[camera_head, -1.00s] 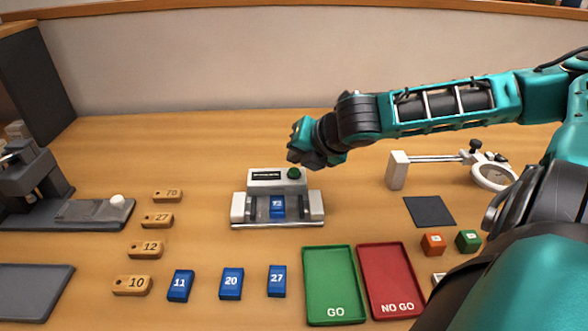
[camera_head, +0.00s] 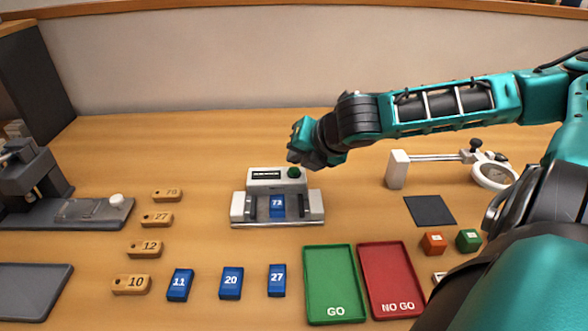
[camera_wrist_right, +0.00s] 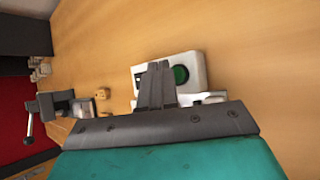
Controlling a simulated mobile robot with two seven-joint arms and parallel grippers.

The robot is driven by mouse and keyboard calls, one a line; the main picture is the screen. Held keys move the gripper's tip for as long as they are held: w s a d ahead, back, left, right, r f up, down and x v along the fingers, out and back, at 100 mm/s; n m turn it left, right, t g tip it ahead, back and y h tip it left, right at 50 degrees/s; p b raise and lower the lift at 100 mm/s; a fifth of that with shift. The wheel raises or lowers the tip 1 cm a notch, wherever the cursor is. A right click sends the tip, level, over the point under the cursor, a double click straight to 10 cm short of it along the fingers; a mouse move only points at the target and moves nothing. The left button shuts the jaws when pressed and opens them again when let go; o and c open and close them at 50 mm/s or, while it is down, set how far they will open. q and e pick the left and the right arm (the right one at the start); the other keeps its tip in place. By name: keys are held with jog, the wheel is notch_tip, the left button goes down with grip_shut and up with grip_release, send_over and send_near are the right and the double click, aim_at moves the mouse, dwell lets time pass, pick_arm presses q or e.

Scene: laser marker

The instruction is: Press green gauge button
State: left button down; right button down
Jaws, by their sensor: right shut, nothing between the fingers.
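The white gauge (camera_head: 277,198) stands in the middle of the table with a blue block numbered 73 (camera_head: 277,205) in its slot. Its green button (camera_head: 294,172) is on top at the right end; the button also shows in the right wrist view (camera_wrist_right: 180,75). My right gripper (camera_head: 294,158) is shut and empty. It points down close above and behind the button in the head view. In the right wrist view its closed fingers (camera_wrist_right: 157,82) lie just left of the button. I cannot tell whether they touch it. My left gripper does not show.
Blue blocks (camera_head: 231,284) and numbered wooden tags (camera_head: 145,250) lie in front and left. A green GO tray (camera_head: 334,257) and a red NO GO tray (camera_head: 390,262) lie front right. A magnifier stand (camera_head: 397,170) stands right, a grey machine (camera_head: 40,190) left.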

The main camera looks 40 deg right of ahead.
aim_at(298, 171)
jog(key=shift+f, duration=0.3)
jog(key=shift+f+b, duration=0.5)
jog(key=shift+b, duration=0.1)
dwell(0.5)
jog(key=shift+r, duration=0.1)
jog(key=shift+r+p, duration=0.8)
jog(key=shift+p, duration=0.15)
notch_tip(298, 171, up, 5)
jog(key=p, duration=0.5)
jog(key=shift+r, duration=0.1)
dwell(0.5)
